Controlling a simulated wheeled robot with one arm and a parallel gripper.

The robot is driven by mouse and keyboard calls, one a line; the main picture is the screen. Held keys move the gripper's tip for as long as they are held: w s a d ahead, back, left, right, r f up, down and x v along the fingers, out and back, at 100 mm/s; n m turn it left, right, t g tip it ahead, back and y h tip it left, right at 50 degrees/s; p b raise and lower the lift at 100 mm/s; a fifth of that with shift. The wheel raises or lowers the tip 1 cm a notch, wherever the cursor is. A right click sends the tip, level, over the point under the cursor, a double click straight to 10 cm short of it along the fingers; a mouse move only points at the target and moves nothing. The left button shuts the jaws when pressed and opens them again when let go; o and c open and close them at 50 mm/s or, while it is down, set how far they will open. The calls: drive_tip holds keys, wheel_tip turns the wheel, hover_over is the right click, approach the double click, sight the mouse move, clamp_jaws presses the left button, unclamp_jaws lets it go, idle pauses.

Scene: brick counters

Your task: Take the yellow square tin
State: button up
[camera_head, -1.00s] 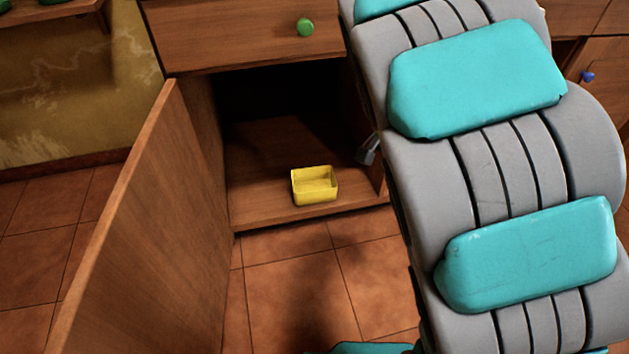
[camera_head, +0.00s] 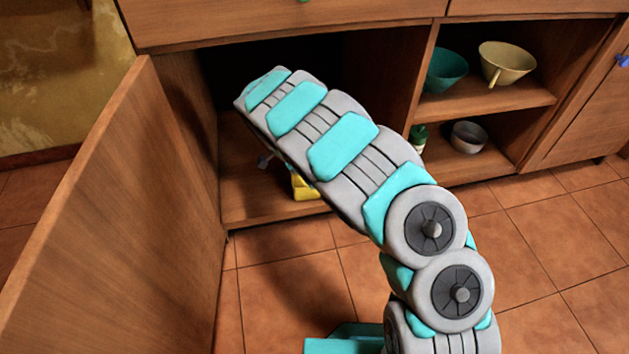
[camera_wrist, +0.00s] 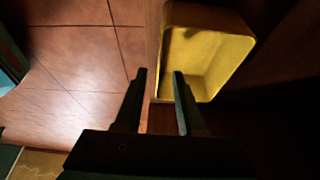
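The yellow square tin (camera_head: 303,187) is open-topped and stands on the cupboard floor near its front edge, mostly hidden behind my arm in the head view. In the wrist view the tin (camera_wrist: 212,50) is large, just ahead and to the right of my gripper. My gripper (camera_wrist: 160,72) is open, with nothing between its fingers. The right finger's tip is close to the tin's near left wall; I cannot tell whether they touch. In the head view only a small grey part of the gripper shows left of the tin.
The opened cupboard door (camera_head: 110,215) stands at the left. Right of the cupboard, shelves hold a teal bowl (camera_head: 445,71), a cream bowl (camera_head: 507,62), a grey bowl (camera_head: 468,137) and a green bottle (camera_head: 418,140). The tiled floor (camera_head: 560,235) at the right is clear.

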sight(317, 198)
drive_tip(key=x, duration=0.7)
drive_tip(key=shift+s+f+b, duration=0.1)
drive_tip(key=shift+f+b, duration=0.15)
drive_tip(key=shift+b, duration=0.05)
drive_tip(key=shift+r, duration=0.1)
clamp_jaws()
idle(1.0)
